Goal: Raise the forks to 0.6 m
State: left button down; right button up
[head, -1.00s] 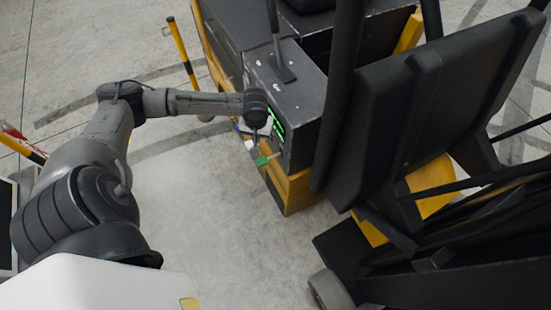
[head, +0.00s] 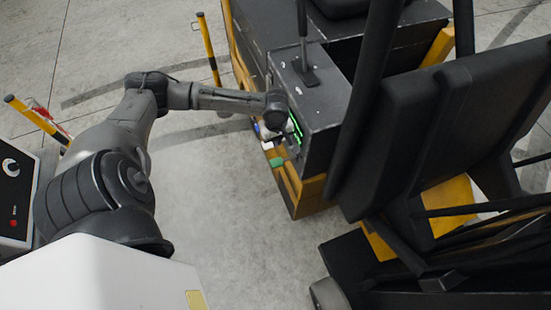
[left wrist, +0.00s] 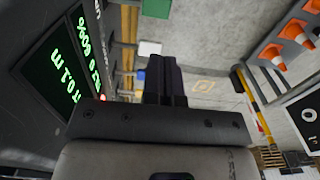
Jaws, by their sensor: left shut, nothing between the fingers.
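The forklift's dark control box (head: 312,105) stands at upper centre in the head view, with a black lever (head: 304,60) on top. Its green-lit display (head: 296,128) faces my left arm. In the left wrist view the display (left wrist: 65,70) shows sideways green characters that I cannot read surely. My left gripper (head: 284,137) is close beside the display side; in the left wrist view its fingers (left wrist: 165,80) are shut and empty. A green piece (head: 277,163) sits just below it; I cannot tell whether they touch. I cannot make out the forks clearly. My right gripper is out of view.
The forklift's black mast (head: 365,105) and backrest panel (head: 435,125) fill the right side. Yellow-black posts (head: 208,48) stand on the floor. Orange cones (left wrist: 294,32) show in the left wrist view. The floor (head: 215,205) left of the forklift is clear.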

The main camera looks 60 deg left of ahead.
aim_at(275, 163)
pick_arm(q)
notch_tip(275, 163, down, 14)
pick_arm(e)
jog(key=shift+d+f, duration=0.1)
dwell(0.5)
